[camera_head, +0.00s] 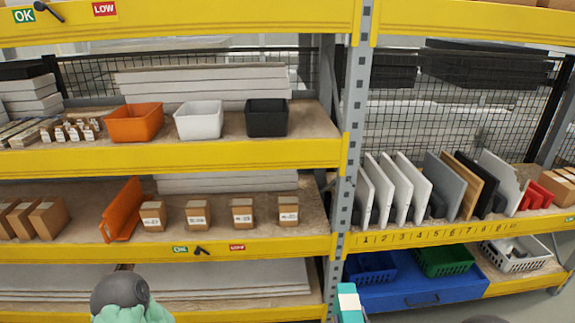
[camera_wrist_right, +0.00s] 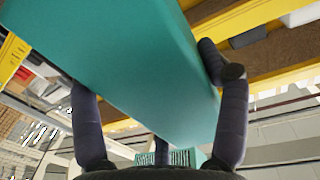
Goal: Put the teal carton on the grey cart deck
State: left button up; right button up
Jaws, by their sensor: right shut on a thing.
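The teal carton (camera_wrist_right: 130,60) fills the middle of the right wrist view. My right gripper (camera_wrist_right: 145,72) is shut on it, with dark fingers on both sides of the carton. In the head view a small teal and white piece (camera_head: 350,303), which looks like the top of the carton, shows at the bottom edge; the rest is cut off. My left gripper is out of view; only a dark, rounded part of what looks like my left arm shows at the bottom left. I cannot make out the grey cart deck in either view.
A yellow-edged shelf rack fills the head view. It holds an orange bin (camera_head: 135,122), a white bin (camera_head: 199,120), a black bin (camera_head: 266,117) and several small brown boxes. Upright panels (camera_head: 407,185) stand at the right, above a blue drawer (camera_head: 415,290). A grey post (camera_head: 349,140) divides the bays.

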jog(key=s+f, duration=0.3)
jog(key=f, duration=0.1)
jog(key=shift+s, duration=0.15)
dwell(0.4)
